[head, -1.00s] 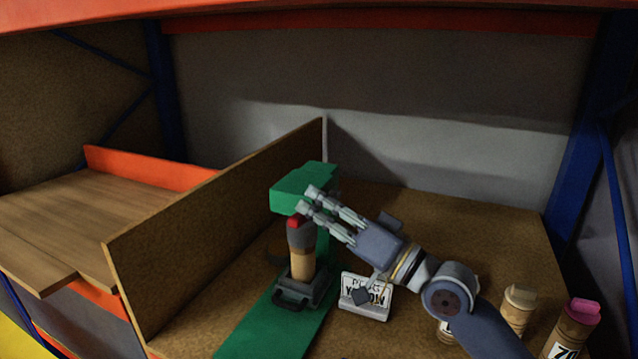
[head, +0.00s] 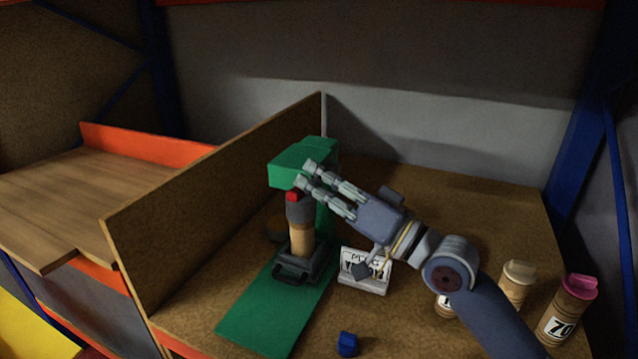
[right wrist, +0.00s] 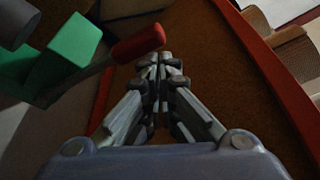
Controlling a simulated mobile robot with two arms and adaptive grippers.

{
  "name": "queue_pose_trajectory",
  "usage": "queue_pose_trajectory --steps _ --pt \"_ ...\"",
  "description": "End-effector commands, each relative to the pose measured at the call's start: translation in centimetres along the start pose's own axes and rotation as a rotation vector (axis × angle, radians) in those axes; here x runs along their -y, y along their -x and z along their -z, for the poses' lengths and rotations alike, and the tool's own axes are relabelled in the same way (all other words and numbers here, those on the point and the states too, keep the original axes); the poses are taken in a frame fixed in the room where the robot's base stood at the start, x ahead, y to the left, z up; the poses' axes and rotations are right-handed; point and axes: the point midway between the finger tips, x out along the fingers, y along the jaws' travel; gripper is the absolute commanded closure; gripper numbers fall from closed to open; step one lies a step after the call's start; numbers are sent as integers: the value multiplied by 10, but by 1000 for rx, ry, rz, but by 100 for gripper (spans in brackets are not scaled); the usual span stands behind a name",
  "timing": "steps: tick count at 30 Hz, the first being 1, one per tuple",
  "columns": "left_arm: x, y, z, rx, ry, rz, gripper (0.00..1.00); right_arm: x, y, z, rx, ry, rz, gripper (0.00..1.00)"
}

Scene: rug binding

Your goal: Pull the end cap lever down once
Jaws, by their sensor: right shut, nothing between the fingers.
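A green press (head: 290,168) stands on the shelf with a long green base plate. A lever with a red grip (right wrist: 138,43) and a grey rod runs from the green body in the right wrist view; a small red part (head: 292,196) shows below the press head in the head view. A tan tube with a dark grey top (head: 301,240) stands upright under the head in a dark holder. My right gripper (head: 305,173) is shut and empty beside the press head. In the right wrist view its fingertips (right wrist: 160,62) are close to the grip's end; contact cannot be told. My left gripper is out of view.
A brown divider board (head: 215,215) stands left of the press. Tan bottles (head: 515,285) and a pink-capped bottle (head: 566,310) stand at the right. A blue block (head: 347,344) lies in front.

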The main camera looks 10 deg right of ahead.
Motion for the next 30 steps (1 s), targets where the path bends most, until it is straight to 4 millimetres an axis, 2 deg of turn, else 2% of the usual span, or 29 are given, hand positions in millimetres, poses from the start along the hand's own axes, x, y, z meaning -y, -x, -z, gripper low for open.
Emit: queue_pose_trajectory --steps 6,13,18,30 --pt "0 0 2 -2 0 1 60 30 -11 39 -13 6 11 100" --pt "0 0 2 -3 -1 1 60 48 -19 65 -20 8 12 100" --pt "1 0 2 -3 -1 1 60 52 -20 72 -23 8 10 100" --pt "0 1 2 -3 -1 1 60 52 -20 73 -25 9 11 100"
